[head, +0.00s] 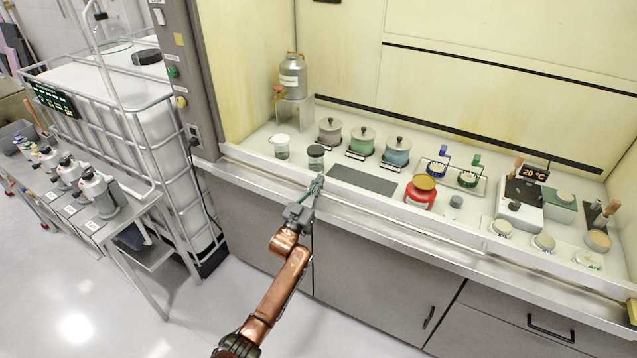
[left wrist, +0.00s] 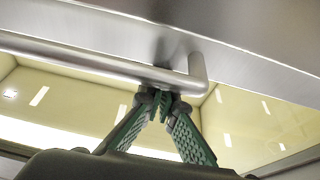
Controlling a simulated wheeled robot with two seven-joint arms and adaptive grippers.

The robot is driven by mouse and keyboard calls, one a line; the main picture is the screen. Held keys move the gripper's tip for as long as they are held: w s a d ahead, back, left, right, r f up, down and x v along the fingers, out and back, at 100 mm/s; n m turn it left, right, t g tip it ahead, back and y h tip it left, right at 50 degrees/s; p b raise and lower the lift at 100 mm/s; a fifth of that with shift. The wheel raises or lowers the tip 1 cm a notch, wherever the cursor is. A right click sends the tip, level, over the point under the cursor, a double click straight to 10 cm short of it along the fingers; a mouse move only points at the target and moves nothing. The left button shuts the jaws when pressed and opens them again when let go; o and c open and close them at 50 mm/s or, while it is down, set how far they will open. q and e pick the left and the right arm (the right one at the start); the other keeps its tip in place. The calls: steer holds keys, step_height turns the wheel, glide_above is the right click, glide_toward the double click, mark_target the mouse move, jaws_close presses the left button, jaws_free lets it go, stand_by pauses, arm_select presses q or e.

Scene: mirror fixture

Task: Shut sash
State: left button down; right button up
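A steel bar handle (left wrist: 90,65) on a broad steel rail (left wrist: 255,65) crosses the left wrist view; I take these to be part of the sash. My left gripper (left wrist: 162,104) has its green fingers drawn together at the tips. The tips are at the bar, near its bent right end; I cannot tell whether they touch it. In the head view the left gripper (head: 318,186) is at the hood's front edge, left of the middle. The sash's outline is not clear in the head view. My right gripper is not in view.
The hood's work surface (head: 255,152) holds several pots, a red canister (head: 420,192), flasks and a device reading 20 °C (head: 533,173). A side bench with bottles (head: 98,190) and a caged white tank (head: 150,110) stand left. Grey cabinets (head: 370,275) are below; the floor in front is clear.

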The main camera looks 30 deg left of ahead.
mark_target(323, 166)
arm_select(q)
steer(key=shift+f, duration=0.55)
step_height(323, 166, up, 5)
steer(key=p, duration=0.3)
steer(key=shift+r+p, duration=0.15)
steer(key=shift+p, duration=0.15)
steer(key=v, duration=1)
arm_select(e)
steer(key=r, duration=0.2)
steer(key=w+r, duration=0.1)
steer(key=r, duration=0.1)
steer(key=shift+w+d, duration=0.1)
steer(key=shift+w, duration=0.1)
